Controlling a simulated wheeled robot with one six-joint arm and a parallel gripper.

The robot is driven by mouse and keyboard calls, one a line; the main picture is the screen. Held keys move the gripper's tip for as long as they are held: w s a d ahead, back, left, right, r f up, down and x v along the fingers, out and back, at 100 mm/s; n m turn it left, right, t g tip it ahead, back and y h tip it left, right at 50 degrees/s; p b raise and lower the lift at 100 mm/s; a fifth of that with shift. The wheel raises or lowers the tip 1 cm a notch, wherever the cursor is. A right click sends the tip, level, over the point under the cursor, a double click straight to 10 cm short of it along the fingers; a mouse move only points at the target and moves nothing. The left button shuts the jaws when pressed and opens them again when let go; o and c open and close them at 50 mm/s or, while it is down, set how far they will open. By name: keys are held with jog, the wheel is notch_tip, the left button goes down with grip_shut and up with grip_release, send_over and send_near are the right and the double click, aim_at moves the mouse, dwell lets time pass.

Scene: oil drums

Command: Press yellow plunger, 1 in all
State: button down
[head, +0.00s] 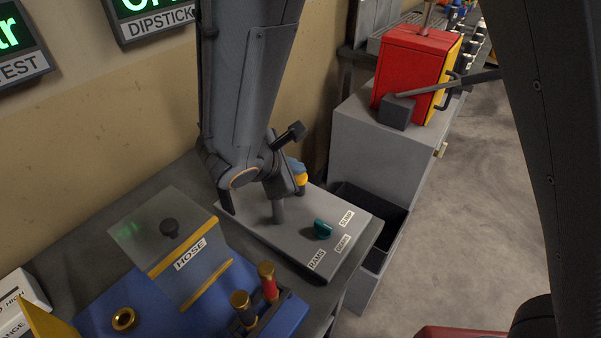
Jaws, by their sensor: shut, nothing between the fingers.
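My gripper (278,213) points down over a grey control panel (285,248) on the bench, its fingers shut and empty. I cannot tell whether the fingertips touch the panel. A small yellow piece (301,180) with a blue part above it shows just right of my gripper, at the panel's back edge. It may be the yellow plunger, but my wrist partly covers this area.
A dark bin (375,210) and a grey cabinet with a red box (410,65) and lever stand right. Floor is clear right.

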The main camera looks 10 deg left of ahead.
jog(key=shift+s+d+f+b, duration=0.15)
jog(key=shift+f+b, duration=0.15)
jog(key=shift+f, duration=0.25)
jog(key=shift+s+d+f+b, duration=0.15)
jog(key=shift+f+b, duration=0.15)
jog(key=shift+f, duration=0.2)
dwell(0.4)
jog(key=shift+w+a+r+p, duration=0.15)
jog(key=shift+r+p, duration=0.5)
jog(key=shift+r, duration=0.65)
jog(key=shift+r+p, duration=1.8)
jog(key=shift+r, duration=0.65)
jog(key=shift+w, duration=0.1)
